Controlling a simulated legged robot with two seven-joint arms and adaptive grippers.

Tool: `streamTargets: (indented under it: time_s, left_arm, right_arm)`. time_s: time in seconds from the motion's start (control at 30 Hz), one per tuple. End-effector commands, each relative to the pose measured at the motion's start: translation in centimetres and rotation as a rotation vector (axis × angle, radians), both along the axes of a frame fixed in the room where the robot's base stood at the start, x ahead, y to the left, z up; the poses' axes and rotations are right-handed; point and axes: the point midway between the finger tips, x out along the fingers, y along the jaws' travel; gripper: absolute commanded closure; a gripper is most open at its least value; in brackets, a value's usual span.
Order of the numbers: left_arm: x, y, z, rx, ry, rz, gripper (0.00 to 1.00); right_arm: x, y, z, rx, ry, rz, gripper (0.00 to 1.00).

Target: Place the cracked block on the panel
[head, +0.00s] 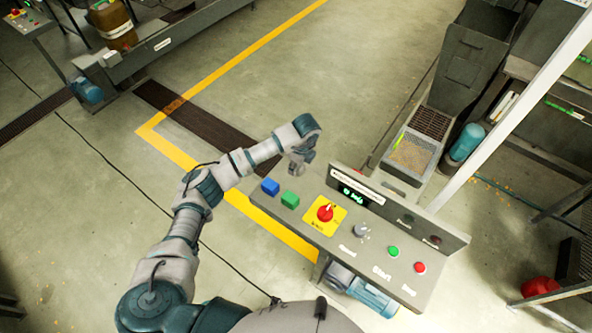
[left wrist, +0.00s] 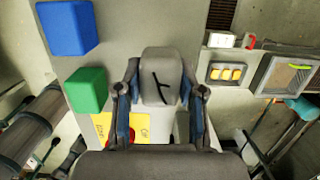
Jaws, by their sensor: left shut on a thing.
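My left gripper (head: 300,163) is over the far left end of the grey control panel (head: 285,220), past the blue block (head: 270,186) and the green block (head: 290,200). In the left wrist view, it is shut on a grey block with a black crack mark (left wrist: 160,76), held between its two fingers (left wrist: 160,100). The blue block (left wrist: 67,28) and green block (left wrist: 87,90) are to the left of it there. I cannot tell whether the cracked block touches the panel. My right gripper is not in view.
The panel has a red knob on a yellow plate (head: 325,212), a grey knob (head: 361,230), a green button (head: 393,251) and a red button (head: 420,267). A raised display board (head: 385,200) runs along its back. A machine with a tray (head: 412,155) stands behind.

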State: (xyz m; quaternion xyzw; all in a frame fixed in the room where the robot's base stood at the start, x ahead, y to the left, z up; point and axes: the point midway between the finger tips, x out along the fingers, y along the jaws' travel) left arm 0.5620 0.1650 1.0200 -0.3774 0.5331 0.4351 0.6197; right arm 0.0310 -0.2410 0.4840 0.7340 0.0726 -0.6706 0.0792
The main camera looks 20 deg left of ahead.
Motion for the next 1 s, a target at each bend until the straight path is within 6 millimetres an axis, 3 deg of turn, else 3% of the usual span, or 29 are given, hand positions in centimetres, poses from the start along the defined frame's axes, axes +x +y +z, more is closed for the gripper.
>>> streamTargets:
  time_s: [0.23,0.57,0.6,0.7,1.0]
  left_arm:
    - [-0.2,-0.1,-3.2,0.0,0.001,0.0,0.97]
    - [-0.1,0.1,-3.7,-0.001,0.0,-0.001,0.97]
    - [-0.1,0.1,-3.7,-0.001,0.001,-0.001,0.56]
    - [-0.1,0.0,-3.7,0.0,0.001,-0.001,0.36]
    - [-0.1,0.0,-3.5,0.0,0.0,-0.001,0.36]
  right_arm:
    - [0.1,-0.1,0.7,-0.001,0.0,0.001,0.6]
    - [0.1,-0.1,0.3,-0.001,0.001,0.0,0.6]
    - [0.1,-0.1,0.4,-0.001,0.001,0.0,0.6]
    - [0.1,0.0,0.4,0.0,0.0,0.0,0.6]
    - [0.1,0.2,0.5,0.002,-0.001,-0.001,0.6]
